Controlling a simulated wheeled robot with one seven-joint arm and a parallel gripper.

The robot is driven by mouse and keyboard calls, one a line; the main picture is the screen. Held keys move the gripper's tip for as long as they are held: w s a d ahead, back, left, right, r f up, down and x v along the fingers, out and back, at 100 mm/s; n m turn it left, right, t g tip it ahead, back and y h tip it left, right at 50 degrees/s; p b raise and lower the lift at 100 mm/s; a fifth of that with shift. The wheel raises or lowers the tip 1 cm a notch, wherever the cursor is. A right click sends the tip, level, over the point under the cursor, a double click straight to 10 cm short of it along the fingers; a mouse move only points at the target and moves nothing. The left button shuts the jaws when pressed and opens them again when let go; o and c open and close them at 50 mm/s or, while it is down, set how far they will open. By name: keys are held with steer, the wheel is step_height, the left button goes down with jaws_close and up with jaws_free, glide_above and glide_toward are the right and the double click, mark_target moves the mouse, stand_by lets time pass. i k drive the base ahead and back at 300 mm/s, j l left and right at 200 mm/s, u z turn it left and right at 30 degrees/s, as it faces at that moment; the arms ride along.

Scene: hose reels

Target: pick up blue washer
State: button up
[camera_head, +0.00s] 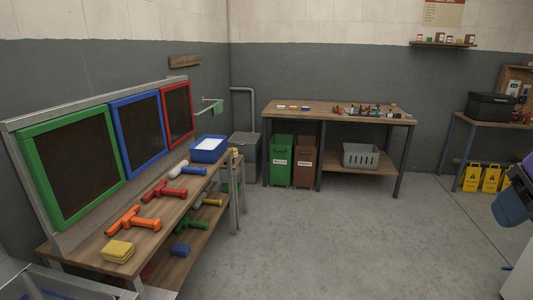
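No thing is labelled as the blue washer. The likeliest match is a blue-handled tool with a white head (187,170), lying on the long wooden bench (183,207) at left. It lies just in front of a blue tray (209,149) with white in it. Red tools (165,190) and an orange T-shaped tool (133,221) lie nearer on the same bench top. A small blue block (180,250) sits on the lower shelf. My gripper is not in view, and nothing is seen held.
Green, blue and red framed panels stand behind the bench. Yellow cloths (118,251) lie at its near end. A workbench (333,111) stands at the back, with green and brown bins (281,160) and a grey crate (361,156). The middle floor (320,235) is clear. Blue and purple objects (510,207) are at right.

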mark_target(182, 168)
steer(key=i+u, duration=0.1)
steer(key=i, duration=0.8)
steer(key=i+l, duration=0.15)
steer(key=i, duration=0.7)
steer(key=i+j+u, duration=0.1)
steer(key=i+u, duration=0.8)
steer(key=i+l+u, duration=0.15)
steer(key=i+u, duration=0.15)
steer(key=u, duration=0.15)
steer(key=i+u, duration=0.6)
steer(key=k, duration=0.1)
